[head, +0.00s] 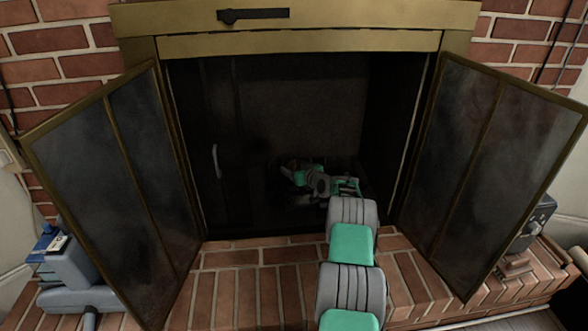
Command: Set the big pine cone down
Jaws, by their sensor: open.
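My arm reaches over the brick hearth into the dark firebox (300,105). My gripper (286,172) is inside it, low and right of the middle, small and in deep shadow. It is open. I cannot make out the big pine cone; the area around and below my gripper is too dark to tell whether it lies there or touches the fingers.
Two glass doors with brass frames stand swung open, one at left (125,190) and one at right (480,165). A brass lintel (300,43) crosses the top. The brick hearth (250,285) in front is clear left of my arm. Books (52,245) sit at far left.

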